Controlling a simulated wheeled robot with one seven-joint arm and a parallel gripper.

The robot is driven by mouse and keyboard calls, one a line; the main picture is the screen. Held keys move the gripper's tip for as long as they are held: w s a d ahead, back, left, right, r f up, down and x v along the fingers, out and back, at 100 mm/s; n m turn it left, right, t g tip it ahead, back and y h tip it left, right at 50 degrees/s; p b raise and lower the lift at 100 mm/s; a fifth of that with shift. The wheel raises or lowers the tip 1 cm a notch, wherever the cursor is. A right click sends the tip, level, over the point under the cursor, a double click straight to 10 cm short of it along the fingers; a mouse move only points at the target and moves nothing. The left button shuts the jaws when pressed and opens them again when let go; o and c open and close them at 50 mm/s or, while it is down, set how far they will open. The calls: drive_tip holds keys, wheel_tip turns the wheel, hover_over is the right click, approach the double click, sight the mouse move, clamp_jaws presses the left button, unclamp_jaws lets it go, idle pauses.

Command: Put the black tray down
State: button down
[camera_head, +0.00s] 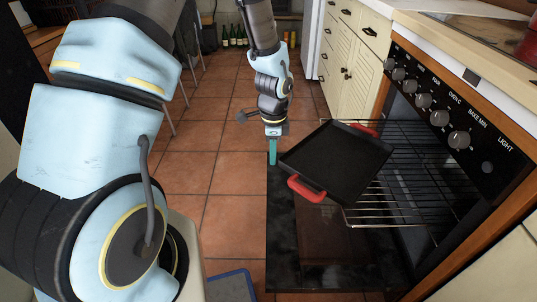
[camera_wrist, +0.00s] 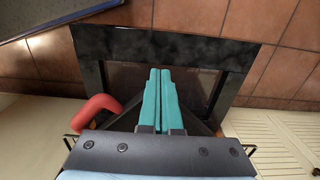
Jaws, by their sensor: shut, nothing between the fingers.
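The black tray (camera_head: 337,160) has two red handles and lies on the wire oven rack (camera_head: 405,160), turned at an angle to it. Its left part sticks out past the rack, above the open oven door. My gripper (camera_head: 272,158) points down just left of the tray, its teal fingers closed together with nothing between them. In the wrist view my gripper (camera_wrist: 160,75) is also shut, over the oven door. A red tray handle (camera_wrist: 97,113) shows left of the fingers there. Most of the tray is hidden in that view by the gripper mount.
The open oven door (camera_head: 325,240) lies flat below the rack. The oven's knob panel (camera_head: 450,120) and cream cabinets (camera_head: 355,55) stand on the right. Bottles (camera_head: 236,36) stand at the back. The tiled floor (camera_head: 225,185) left of the door is mostly clear.

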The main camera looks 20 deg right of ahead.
sight(323, 164)
drive_tip(key=s+d, duration=0.1)
drive_tip(key=d, duration=0.3)
drive_tip(key=s+d+p, duration=0.1)
drive_tip(key=s+d, duration=0.1)
drive_tip(key=d, duration=0.3)
drive_tip(key=s+d, duration=0.1)
drive_tip(key=d, duration=0.4)
drive_tip(key=shift+s+d+p, duration=0.2)
drive_tip(key=shift+s+p, duration=0.05)
drive_tip(key=shift+p, duration=0.15)
drive_tip(key=shift+a, duration=0.15)
